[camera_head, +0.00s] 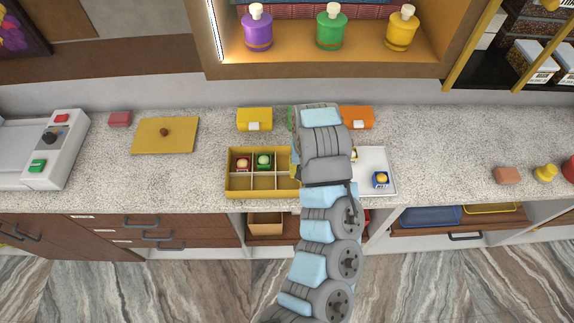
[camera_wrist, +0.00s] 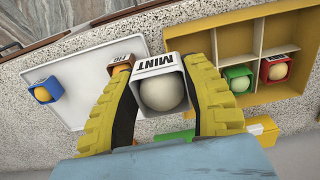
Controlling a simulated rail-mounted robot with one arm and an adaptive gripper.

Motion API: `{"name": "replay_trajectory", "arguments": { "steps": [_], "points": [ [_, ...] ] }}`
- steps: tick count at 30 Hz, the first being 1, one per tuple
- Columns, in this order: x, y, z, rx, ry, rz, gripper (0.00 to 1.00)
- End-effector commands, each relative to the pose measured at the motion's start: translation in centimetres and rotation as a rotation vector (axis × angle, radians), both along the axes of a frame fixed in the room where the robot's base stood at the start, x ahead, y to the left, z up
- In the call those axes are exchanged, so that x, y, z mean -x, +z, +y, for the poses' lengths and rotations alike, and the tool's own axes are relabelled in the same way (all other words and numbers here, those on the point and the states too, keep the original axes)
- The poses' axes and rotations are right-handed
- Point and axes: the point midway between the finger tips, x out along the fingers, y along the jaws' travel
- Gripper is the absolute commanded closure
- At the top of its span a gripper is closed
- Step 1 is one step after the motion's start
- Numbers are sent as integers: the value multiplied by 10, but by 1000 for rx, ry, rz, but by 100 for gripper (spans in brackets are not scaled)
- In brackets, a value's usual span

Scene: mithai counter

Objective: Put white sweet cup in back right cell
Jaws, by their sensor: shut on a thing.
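The white sweet cup (camera_wrist: 162,93), labelled MINT with a round pale sweet, is between the yellow fingers of my gripper (camera_wrist: 164,68), which is shut on it. The yellow divided box (camera_head: 230,185) stands left of the white tray (camera_head: 384,156). In the wrist view the box (camera_wrist: 196,40) is right of the held cup. A red cup (camera_head: 242,163) is in its back left cell and a green cup (camera_head: 264,161) in its back middle cell.
A blue cup (camera_head: 380,180) stands on the tray; another cup (camera_wrist: 122,66) is partly behind a finger.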

Motion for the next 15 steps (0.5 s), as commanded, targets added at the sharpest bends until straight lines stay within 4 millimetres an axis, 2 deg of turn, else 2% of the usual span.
{"name": "replay_trajectory", "arguments": {
  "steps": [1, 15],
  "points": [
    [-4, -7, 5, -3, 2, 2, 89],
    [-31, -17, 15, -5, -1, 1, 89]
  ]
}}
